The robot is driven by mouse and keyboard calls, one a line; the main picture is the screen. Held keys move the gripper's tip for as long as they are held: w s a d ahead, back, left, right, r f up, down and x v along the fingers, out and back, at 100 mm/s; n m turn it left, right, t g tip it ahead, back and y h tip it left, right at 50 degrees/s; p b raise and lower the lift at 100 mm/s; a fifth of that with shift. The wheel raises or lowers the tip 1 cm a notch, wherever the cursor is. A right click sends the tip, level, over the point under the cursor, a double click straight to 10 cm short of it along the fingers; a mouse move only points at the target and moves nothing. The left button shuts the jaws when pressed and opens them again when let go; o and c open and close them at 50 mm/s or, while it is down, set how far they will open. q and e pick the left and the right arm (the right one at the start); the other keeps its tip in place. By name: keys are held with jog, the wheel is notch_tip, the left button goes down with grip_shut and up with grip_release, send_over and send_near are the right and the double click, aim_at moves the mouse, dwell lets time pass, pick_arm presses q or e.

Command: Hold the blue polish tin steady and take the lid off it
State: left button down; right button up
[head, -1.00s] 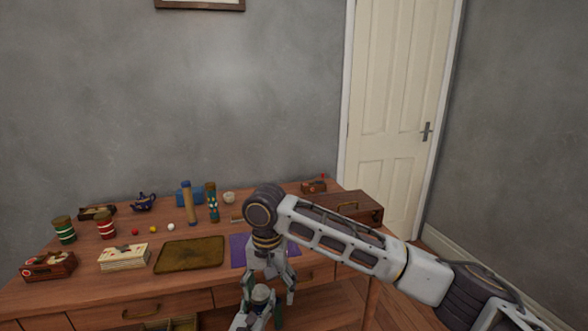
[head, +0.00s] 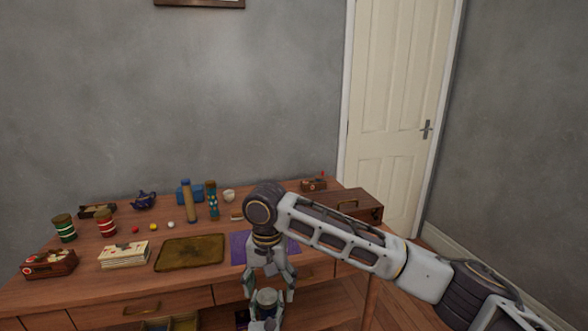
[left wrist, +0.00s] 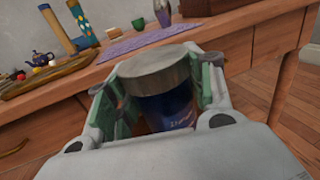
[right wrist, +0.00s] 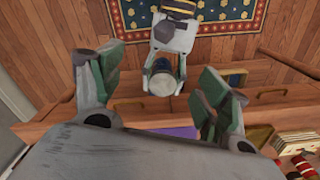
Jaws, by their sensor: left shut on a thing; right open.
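The blue polish tin (left wrist: 172,110) is upright between the fingers of my left gripper (left wrist: 150,85), which is shut on its body. Its grey metal lid (left wrist: 152,72) is on top. In the head view the lid (head: 267,294) shows in front of the desk, with my left gripper (head: 265,323) at the bottom edge. My right gripper (right wrist: 155,85) is open and empty, pointing down above the tin. In the right wrist view the lid (right wrist: 160,84) lies between and beyond its fingers, apart from them. Most of the tin's body is hidden there.
The wooden desk (head: 110,285) stands just behind the tin, with a purple cloth (head: 238,247) and a brown tray (head: 190,253) on top. Striped canisters, small balls, a teapot (head: 144,201) and a wooden case (head: 345,203) stand farther off.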

jog(key=w+d+f+m, duration=0.1)
jog(key=w+d, duration=0.2)
jog(key=d, duration=0.4)
jog(key=w+d+f+m+h, duration=0.1)
jog(key=w+d+m, duration=0.1)
jog(key=d, duration=0.5)
jog(key=w+d+f+m, duration=0.1)
jog(key=w+d, duration=0.2)
jog(key=d, duration=0.5)
jog(key=s+d+f+n+t, duration=0.1)
jog(key=s+d+f+n, duration=0.1)
jog(key=f, duration=0.7)
jog(key=s+d+f+n+y, duration=0.1)
jog(key=s+d+f, duration=0.1)
jog(key=f, duration=0.8)
jog(key=s+d+f+n+t, duration=0.1)
jog(key=s+d+f+n, duration=0.15)
jog(key=f, duration=0.65)
jog(key=s+d+f+n+h, duration=0.25)
jog(key=s+d+f, duration=0.45)
jog(key=s+d, duration=0.35)
jog(key=s+d+f+n+h, duration=0.1)
jog(key=s+d+f+n, duration=0.2)
jog(key=s+d+f, duration=0.65)
jog(key=s+a+m+y, duration=0.3)
jog(key=a+y, duration=0.1)
jog(key=a, duration=1.9)
jog(key=shift+a+f, duration=0.15)
jog(key=shift+f, duration=0.3)
